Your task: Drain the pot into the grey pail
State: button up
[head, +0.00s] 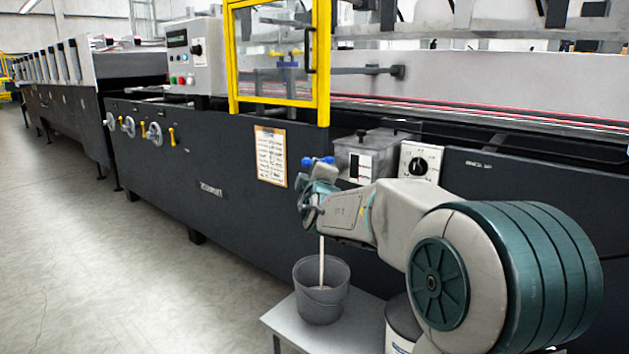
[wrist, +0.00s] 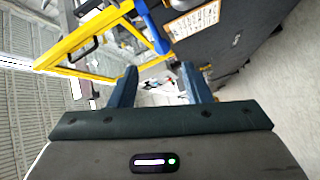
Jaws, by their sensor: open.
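The pot (head: 367,151) is a grey lidded box on the side of the dark machine. A bright blue handle (head: 318,161) shows just left of it, above my gripper. The grey pail (head: 321,306) stands upright below. A thin pale stream or strip (head: 321,262) runs down into the pail; its upper end is hidden behind my gripper. My gripper (head: 312,194) is beside the handle. In the wrist view its two dark blue fingers (wrist: 160,82) are apart with nothing clearly held. A blue bar (wrist: 152,28) lies beyond the fingertips, toward the top of that view.
The pail rests on a grey stand (head: 287,322). A white tub (head: 401,325) stands right of it, partly hidden by my arm. A dial box (head: 419,162) is right of the pot. A yellow guard frame (head: 233,60) rises above. Floor at left is clear.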

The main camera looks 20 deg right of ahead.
jog(key=shift+p+v, duration=1.1)
jog(key=shift+v, duration=0.45)
